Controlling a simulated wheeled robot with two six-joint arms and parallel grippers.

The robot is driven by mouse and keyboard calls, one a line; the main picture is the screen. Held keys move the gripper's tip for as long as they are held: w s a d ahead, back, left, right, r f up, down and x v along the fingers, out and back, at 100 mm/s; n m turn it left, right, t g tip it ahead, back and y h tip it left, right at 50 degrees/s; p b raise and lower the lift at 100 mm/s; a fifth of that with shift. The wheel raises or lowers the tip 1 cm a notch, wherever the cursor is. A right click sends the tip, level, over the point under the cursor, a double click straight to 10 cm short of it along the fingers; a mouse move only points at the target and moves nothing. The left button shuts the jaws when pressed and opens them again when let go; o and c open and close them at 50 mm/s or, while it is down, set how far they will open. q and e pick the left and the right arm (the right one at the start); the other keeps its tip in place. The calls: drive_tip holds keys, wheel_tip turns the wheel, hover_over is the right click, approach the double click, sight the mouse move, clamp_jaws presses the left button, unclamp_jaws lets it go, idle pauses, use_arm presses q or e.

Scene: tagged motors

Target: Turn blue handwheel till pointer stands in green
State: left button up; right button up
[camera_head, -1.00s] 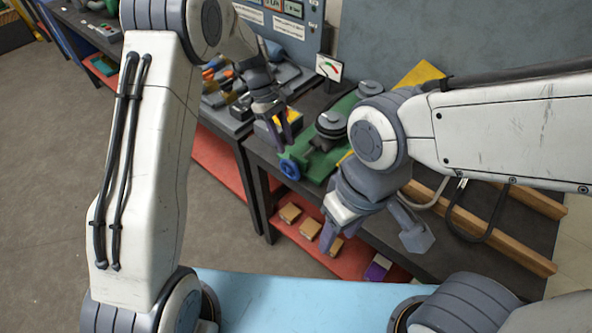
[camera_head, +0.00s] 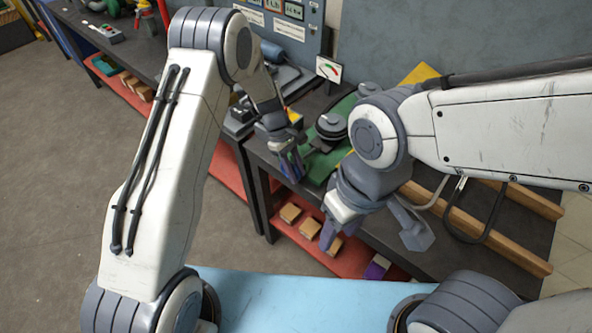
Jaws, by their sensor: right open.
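The blue handwheel (camera_head: 284,167) is at the front end of the green motor unit (camera_head: 326,162) on the dark bench, mostly hidden behind my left gripper (camera_head: 291,168). The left gripper's fingers are at the wheel; I cannot tell whether they touch it or how far they are apart. The white gauge (camera_head: 329,69) stands behind the unit, with a green and a red band. Its pointer is too small to read clearly. My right gripper (camera_head: 373,238) is open and empty, in front of the unit and to its right.
A red lower shelf (camera_head: 275,222) holds several small boxes. A grey panel with displays (camera_head: 283,28) stands behind. A light blue surface (camera_head: 300,295) is in the foreground.

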use_arm(q)
clamp_jaws()
